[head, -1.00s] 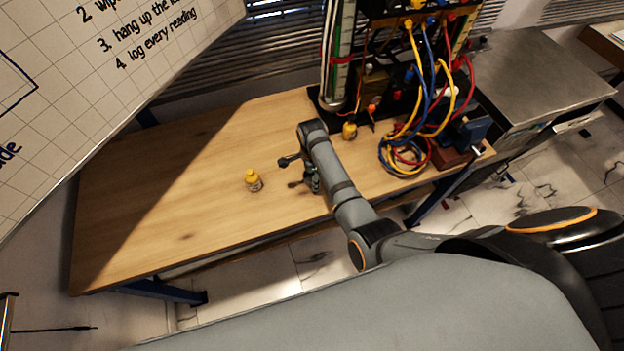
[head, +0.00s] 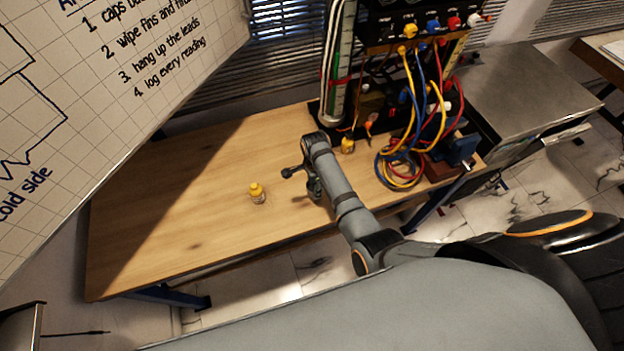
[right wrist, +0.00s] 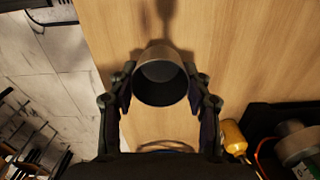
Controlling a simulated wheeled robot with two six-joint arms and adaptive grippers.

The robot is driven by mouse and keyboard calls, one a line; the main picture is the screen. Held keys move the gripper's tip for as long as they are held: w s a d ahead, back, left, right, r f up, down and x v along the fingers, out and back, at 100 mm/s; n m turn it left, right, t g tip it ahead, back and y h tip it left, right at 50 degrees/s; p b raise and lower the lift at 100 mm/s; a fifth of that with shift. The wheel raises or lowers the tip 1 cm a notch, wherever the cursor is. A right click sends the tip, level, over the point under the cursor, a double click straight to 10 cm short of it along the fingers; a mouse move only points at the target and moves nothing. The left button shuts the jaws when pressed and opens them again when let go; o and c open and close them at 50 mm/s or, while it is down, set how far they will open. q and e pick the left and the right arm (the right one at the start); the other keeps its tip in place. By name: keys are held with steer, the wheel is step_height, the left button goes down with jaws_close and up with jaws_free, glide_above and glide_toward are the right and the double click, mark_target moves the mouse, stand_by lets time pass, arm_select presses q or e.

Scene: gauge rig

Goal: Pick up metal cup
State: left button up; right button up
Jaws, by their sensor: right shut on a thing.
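The metal cup (right wrist: 160,78) shows in the right wrist view, a grey cylinder with its dark open mouth facing the camera. My right gripper (right wrist: 160,90) has one finger on each side of the cup and is shut on it. A shadow lies on the wood beyond the cup; I cannot tell whether the cup is clear of the table. In the head view my right gripper (head: 312,188) is over the middle of the wooden table (head: 190,200), and my own arm mostly hides the cup there. My left gripper is not in view.
Another yellow-topped item (head: 347,145) is behind the arm. The gauge rig (head: 415,60) with coiled coloured leads (head: 402,168) fills the table's right end. The table's left part is clear.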

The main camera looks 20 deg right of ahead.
steer(key=r, duration=0.1)
steer(key=s+r+p, duration=0.1)
steer(key=r+p, duration=0.1)
steer(key=shift+s+d+r, duration=0.15)
steer(key=shift+s+d, duration=0.05)
steer(key=shift+d, duration=0.05)
arm_select(q)
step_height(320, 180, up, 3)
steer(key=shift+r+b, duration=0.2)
steer(key=shift+b, duration=0.2)
arm_select(e)
steer(key=s+d+r, duration=0.3)
steer(key=s+r, duration=0.2)
steer(key=s, duration=0.5)
steer(key=shift+s+d, duration=0.2)
steer(key=shift+s, duration=0.05)
